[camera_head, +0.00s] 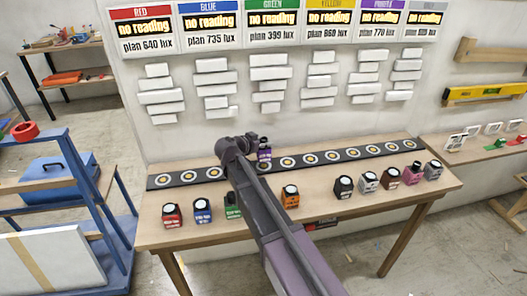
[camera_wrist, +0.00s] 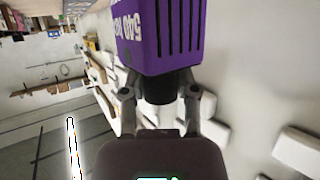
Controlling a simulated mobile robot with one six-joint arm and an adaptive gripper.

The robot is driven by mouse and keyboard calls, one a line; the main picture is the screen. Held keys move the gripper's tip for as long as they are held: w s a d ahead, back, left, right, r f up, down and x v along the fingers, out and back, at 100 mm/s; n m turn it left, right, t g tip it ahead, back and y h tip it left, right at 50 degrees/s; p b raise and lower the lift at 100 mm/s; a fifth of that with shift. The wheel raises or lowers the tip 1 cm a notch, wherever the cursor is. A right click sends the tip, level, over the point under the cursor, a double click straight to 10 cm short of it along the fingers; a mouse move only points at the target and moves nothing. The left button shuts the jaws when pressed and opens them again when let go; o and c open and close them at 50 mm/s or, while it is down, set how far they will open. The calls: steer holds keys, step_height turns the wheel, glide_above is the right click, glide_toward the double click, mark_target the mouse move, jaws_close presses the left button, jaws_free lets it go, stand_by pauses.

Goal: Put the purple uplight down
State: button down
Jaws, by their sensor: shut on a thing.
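The purple uplight (camera_head: 265,154) is a small purple block with dark slots and white lettering. It shows large at the top of the wrist view (camera_wrist: 170,38). My gripper (camera_wrist: 160,93) is shut on its dark narrow part. In the head view the uplight is just right of my wrist, over the dark strip (camera_head: 215,174) of round yellow-and-white marks. My arm hides part of the strip, and I cannot tell whether the uplight touches it. The purple panel (camera_head: 383,22) on the wall reads "no reading" and "plan 770 lux".
On the bench (camera_head: 330,215), a red (camera_head: 171,215), a blue (camera_head: 202,210), a green (camera_head: 232,206) and an orange uplight (camera_head: 290,197) stand along the front, with several more at right. White relief blocks (camera_head: 268,73) jut from the wall. A blue trolley (camera_head: 70,180) stands left.

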mark_target(263, 150)
steer(key=shift+f+b, duration=1.55)
steer(key=shift+f, duration=0.2)
steer(key=shift+f, duration=0.2)
steer(key=shift+c, duration=1.9)
jaws_free()
steer(key=shift+r, duration=0.1)
steer(key=shift+r, duration=0.1)
steer(key=shift+s+a+r, duration=0.1)
steer(key=shift+r, duration=0.05)
steer(key=p+v, duration=0.4)
steer(key=v, duration=0.7)
steer(key=shift+s+a+p, duration=0.15)
steer(key=shift+s+p, duration=0.1)
steer(key=shift+p, duration=0.05)
steer(key=shift+r, duration=0.15)
